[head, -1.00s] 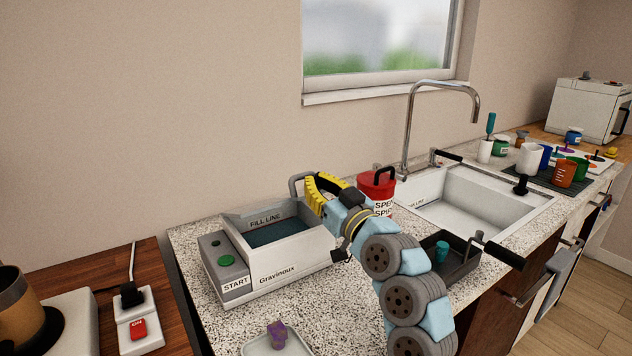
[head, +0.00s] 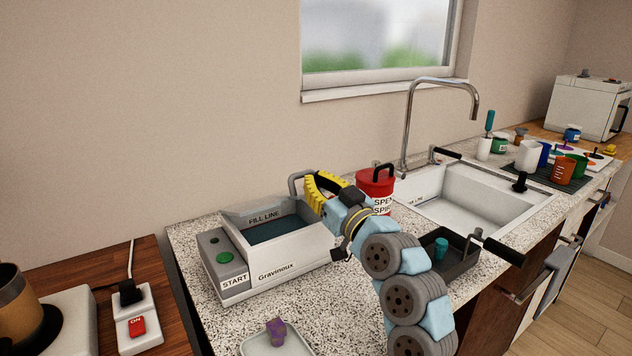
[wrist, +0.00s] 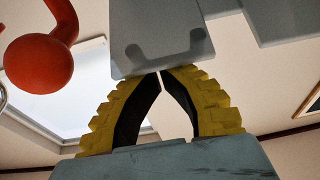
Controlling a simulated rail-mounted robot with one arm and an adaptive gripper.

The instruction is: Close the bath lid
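The bath (head: 295,265), a white box marked "Gravinoux" with a grey START panel, stands on the speckled counter. Its top is open and dark liquid shows inside. A grey loop (head: 294,180) rises behind its right end, beside my fingers; I cannot tell whether it belongs to the lid. No lid shows clearly. My gripper (head: 310,184) is above the bath's right back corner. In the wrist view its yellow fingers (wrist: 160,78) come together with only a thin gap, against a grey block (wrist: 160,45) that covers their very tips. I see nothing held between them.
A red canister (head: 374,184) stands just right of my gripper. Beyond it is the sink (head: 455,210) with a tall tap. A dark tray (head: 462,262) lies right of my arm. A small tray (head: 255,345) with a purple piece lies in front. A red rounded thing (wrist: 40,62) shows in the wrist view.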

